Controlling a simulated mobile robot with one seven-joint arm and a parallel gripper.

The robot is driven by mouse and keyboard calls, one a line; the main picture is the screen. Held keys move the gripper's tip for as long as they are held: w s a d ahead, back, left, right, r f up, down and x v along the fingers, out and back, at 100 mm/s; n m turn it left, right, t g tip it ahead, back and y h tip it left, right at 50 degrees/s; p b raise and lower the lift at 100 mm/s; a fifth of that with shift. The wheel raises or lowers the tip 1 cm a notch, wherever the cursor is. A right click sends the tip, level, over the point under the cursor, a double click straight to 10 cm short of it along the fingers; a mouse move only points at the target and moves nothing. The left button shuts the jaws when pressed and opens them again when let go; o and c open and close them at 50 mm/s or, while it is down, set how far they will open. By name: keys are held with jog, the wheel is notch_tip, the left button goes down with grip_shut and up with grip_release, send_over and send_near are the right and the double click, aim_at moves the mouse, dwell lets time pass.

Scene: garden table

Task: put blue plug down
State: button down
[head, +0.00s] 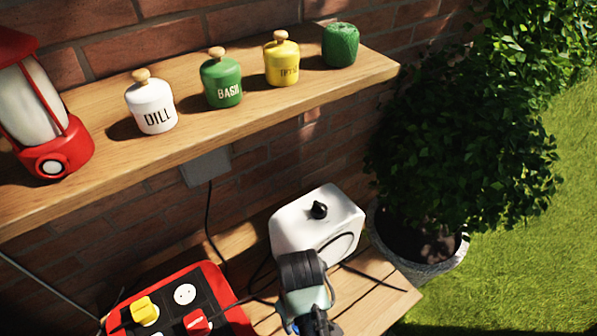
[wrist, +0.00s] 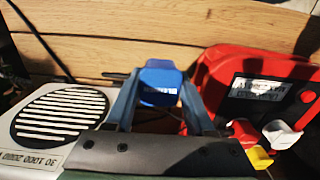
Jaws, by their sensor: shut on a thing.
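The blue plug (wrist: 160,84) sits between the two fingers of my gripper (wrist: 158,95) in the wrist view, and the fingers are shut on it. Below the plug in that view is wooden planking; I cannot tell whether the plug touches it. In the head view my gripper (head: 303,322) is at the bottom edge, right of the red socket box (head: 218,280); the plug is mostly hidden there. The box also shows in the wrist view (wrist: 222,66), right of the gripper. It carries a yellow plug (head: 145,310) and a red plug (head: 197,322).
Cables cross the lower wooden table (head: 395,290). A shelf (head: 200,140) with jars and a red lantern (head: 55,150) overhangs. A potted bush (head: 460,150) stands right.

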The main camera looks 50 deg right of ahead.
jog(key=f, duration=0.5)
jog(key=shift+s+d+f, duration=0.2)
jog(key=shift+s+d, duration=0.1)
jog(key=shift+d, duration=0.05)
jog(key=shift+f+b, duration=0.3)
jog(key=shift+f, duration=2.1)
jog(key=shift+f, duration=0.1)
jog(key=shift+f+b, duration=0.35)
jog(key=shift+f, duration=0.15)
jog(key=shift+c, duration=1.3)
grip_release()
notch_tip(320, 180, up, 13)
jog(key=shift+r+p, duration=0.1)
jog(key=shift+p, duration=0.8)
jog(key=shift+w, duration=0.1)
